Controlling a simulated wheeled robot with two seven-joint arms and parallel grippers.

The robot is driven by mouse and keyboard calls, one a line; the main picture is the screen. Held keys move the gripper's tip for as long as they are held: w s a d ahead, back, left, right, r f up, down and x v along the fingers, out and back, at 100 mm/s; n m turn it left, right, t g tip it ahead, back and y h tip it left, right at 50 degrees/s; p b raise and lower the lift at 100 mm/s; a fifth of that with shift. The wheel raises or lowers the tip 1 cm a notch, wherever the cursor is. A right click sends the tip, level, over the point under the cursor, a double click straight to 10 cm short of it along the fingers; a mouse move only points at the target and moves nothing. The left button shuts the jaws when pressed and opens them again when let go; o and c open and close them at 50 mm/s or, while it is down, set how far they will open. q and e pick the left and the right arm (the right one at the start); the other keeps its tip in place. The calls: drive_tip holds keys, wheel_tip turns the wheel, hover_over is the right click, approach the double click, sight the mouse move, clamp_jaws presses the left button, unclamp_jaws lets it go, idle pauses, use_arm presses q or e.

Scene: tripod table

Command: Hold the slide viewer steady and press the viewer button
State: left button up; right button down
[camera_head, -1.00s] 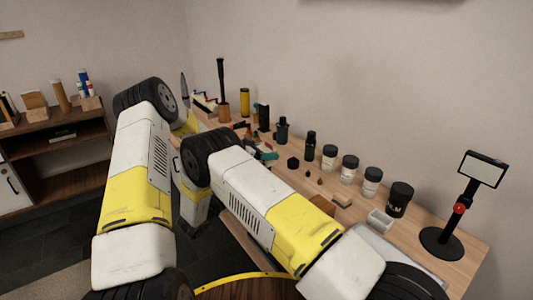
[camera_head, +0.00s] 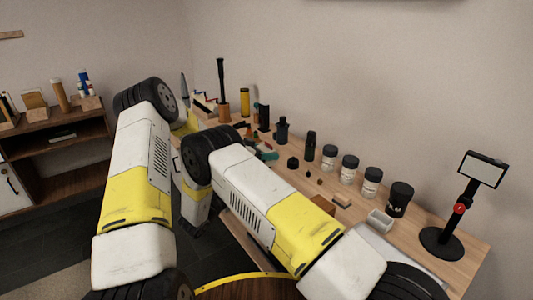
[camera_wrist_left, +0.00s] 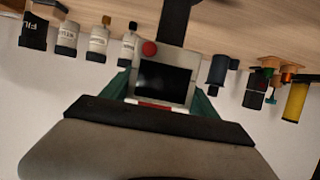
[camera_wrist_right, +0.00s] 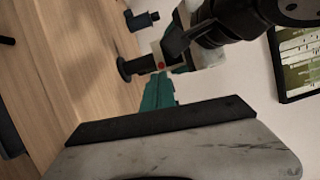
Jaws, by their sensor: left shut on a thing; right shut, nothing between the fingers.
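The slide viewer (camera_wrist_left: 178,80) is a grey box with a dark screen and a red button (camera_wrist_left: 149,48), in front of a black post. In the left wrist view my left gripper (camera_wrist_left: 160,88) has its green fingers on both sides of the viewer and is shut on it. In the right wrist view my right gripper (camera_wrist_right: 159,88) is shut and empty, its green fingers together. Its tips are close to the red button (camera_wrist_right: 160,66); I cannot tell if they touch. In the head view my arms hide most of the viewer.
Several lidded jars (camera_head: 349,168) stand along the table, with a black jar (camera_head: 399,199) nearer. A black stand with a tilted white panel (camera_head: 482,168) is at the table's right end. A yellow cylinder (camera_wrist_left: 295,102) and dark bottles stand near the viewer. A wall is behind.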

sight(267, 164)
drive_tip(key=w+d+n+y, duration=0.4)
drive_tip(key=w+n+y, duration=0.2)
drive_tip(key=n, duration=1)
drive_tip(key=shift+d+r+t+y, duration=0.2)
drive_tip(key=shift+r+t+y, duration=0.15)
drive_tip(key=shift+y, duration=0.25)
drive_tip(key=shift+w+d, duration=0.1)
drive_tip(key=shift+w, duration=0.1)
idle(1.2)
drive_tip(key=shift+w+d, duration=0.15)
drive_tip(key=shift+d, duration=0.1)
